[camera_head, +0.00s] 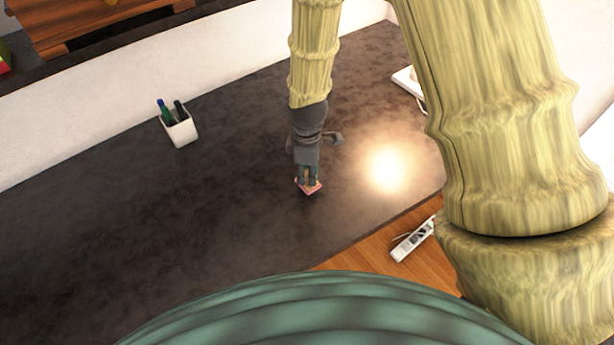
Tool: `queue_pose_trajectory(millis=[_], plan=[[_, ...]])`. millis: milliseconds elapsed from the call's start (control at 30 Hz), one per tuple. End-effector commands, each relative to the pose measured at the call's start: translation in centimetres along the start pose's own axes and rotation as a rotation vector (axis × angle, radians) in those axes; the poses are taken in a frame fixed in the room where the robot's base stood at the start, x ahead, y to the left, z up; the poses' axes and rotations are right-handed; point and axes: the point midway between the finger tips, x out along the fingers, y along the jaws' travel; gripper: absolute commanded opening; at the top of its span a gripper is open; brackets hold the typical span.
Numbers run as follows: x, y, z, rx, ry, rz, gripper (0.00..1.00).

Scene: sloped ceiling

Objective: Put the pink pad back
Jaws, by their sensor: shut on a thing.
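The pink pad (312,190) is a small flat pink piece near the middle of the dark surface. My gripper (307,184) reaches down over it from above and is shut on it. The fingers hide much of the pad. I cannot tell whether the pad touches the surface or is held just above it.
A white cup with pens (181,130) stands to the left near the white wall. A white object (408,82) lies at the back right, partly behind my arm. A white device (414,240) lies on the wooden area (425,262). The dark surface (130,230) is clear at left.

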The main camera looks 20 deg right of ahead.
Motion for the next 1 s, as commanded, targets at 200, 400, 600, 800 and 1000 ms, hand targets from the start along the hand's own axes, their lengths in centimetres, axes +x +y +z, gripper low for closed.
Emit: queue_pose_trajectory(millis=[200, 400, 600, 800, 1000], plan=[[1.9, -0.2, 0.0, 0.0, -0.001, -0.003, 0.05], [3.0, -0.1, -0.1, 0.0, 0.0, -0.001, 0.05], [3.0, -0.1, -0.1, 0.0, 0.0, -0.001, 0.05], [3.0, -0.1, -0.1, 0.0, 0.0, -0.001, 0.49], [3.0, -0.1, -0.1, 0.0, 0.0, -0.001, 0.49]])
